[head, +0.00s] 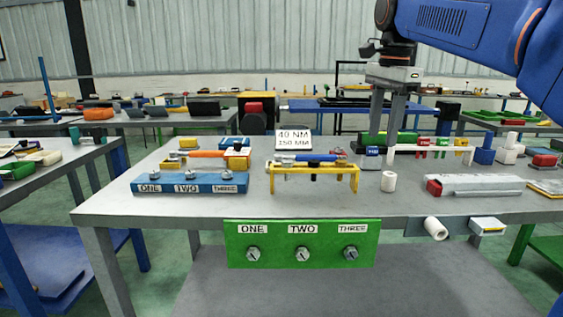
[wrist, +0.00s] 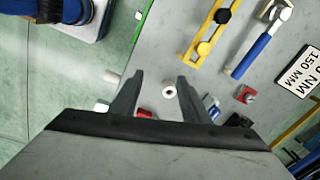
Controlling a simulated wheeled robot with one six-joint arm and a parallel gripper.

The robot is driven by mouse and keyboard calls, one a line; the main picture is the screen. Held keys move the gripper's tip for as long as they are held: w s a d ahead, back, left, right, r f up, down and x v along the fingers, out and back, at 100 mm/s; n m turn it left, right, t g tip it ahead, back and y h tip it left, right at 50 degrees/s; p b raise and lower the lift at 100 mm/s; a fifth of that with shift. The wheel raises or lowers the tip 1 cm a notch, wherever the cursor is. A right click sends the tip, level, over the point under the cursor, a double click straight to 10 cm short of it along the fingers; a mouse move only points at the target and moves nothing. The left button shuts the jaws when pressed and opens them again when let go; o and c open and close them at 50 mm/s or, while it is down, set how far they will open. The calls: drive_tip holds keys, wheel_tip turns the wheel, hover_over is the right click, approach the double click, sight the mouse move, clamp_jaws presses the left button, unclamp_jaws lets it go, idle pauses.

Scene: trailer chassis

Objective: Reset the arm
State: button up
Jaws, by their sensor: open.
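My gripper (head: 384,138) hangs from the blue arm at the upper right in the head view, pointing down over the right half of the grey workbench (head: 410,205). In the wrist view its two dark fingers (wrist: 160,79) are spread apart with nothing between them.
A blue block (head: 190,184) with labelled knobs is at left. A green panel (head: 302,244) with three bolts hangs at the front.

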drive_tip(key=s+d+f+n+t, duration=0.2)
drive_tip(key=s+f+n, duration=0.5)
drive_tip(key=s+f, duration=0.6)
drive_tip(key=s+d+f+n+t, duration=0.1)
drive_tip(key=s+d+f+n, duration=0.2)
drive_tip(key=s+f+n, duration=0.4)
drive_tip(key=s+f, duration=0.7)
drive_tip(key=f, duration=0.5)
drive_tip(key=shift+f+t, duration=0.15)
drive_tip(key=shift+t, duration=0.25)
